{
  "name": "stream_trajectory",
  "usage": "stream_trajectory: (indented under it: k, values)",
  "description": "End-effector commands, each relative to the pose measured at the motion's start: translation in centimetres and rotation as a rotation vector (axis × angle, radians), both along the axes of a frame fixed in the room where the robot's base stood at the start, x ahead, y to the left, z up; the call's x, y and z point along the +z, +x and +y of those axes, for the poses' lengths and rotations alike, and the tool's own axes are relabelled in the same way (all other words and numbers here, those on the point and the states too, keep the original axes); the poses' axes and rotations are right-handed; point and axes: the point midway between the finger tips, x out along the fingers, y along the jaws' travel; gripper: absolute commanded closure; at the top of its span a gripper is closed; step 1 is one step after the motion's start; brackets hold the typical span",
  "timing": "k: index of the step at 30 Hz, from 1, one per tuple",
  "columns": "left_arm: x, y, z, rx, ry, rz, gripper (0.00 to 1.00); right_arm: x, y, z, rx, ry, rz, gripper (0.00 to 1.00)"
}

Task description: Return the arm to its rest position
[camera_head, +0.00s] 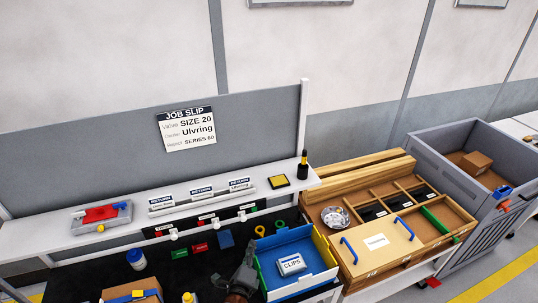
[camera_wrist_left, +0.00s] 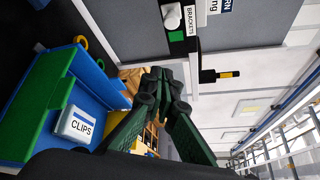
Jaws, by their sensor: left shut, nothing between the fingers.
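My left gripper (camera_head: 248,258) is low in the middle of the head view, dark, just left of the blue bin (camera_head: 325,275). In the left wrist view my left gripper (camera_wrist_left: 160,78) has its dark green fingers drawn together at the tips, with nothing between them. Part of the arm is cut off by the head view's lower edge. My right gripper is not in view.
The bin holds a white CLIPS packet (camera_head: 291,264). A wooden compartment tray (camera_head: 385,225) with a silver round part (camera_head: 335,217) stands to the right, before a grey cart (camera_head: 445,160).

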Motion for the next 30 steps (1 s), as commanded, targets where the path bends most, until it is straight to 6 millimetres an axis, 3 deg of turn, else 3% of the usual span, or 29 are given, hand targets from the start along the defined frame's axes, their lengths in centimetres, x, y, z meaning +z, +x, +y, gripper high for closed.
stream_trajectory:
  k: [4, 8, 12, 16, 22, 30]
  values:
    - [-0.6, -0.4, 1.5, 0.039, -0.054, 0.030, 1.00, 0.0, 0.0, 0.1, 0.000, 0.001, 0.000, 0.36]
    - [-3.1, -2.3, 6.6, 0.186, -0.258, 0.135, 1.00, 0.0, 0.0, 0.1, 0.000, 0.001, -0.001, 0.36]
    - [-7.6, -7.4, 14.0, 0.448, -0.600, 0.296, 1.00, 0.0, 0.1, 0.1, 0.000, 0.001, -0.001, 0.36]
    - [-11.4, -13.6, 19.0, 0.703, -0.901, 0.425, 1.00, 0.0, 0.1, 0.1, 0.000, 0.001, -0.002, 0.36]
    - [-14.5, -21.3, 22.0, 0.979, -1.187, 0.542, 1.00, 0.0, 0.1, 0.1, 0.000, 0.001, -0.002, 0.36]
    - [-15.9, -28.9, 23.2, 1.243, -1.414, 0.634, 1.00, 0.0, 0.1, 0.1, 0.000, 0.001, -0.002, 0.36]
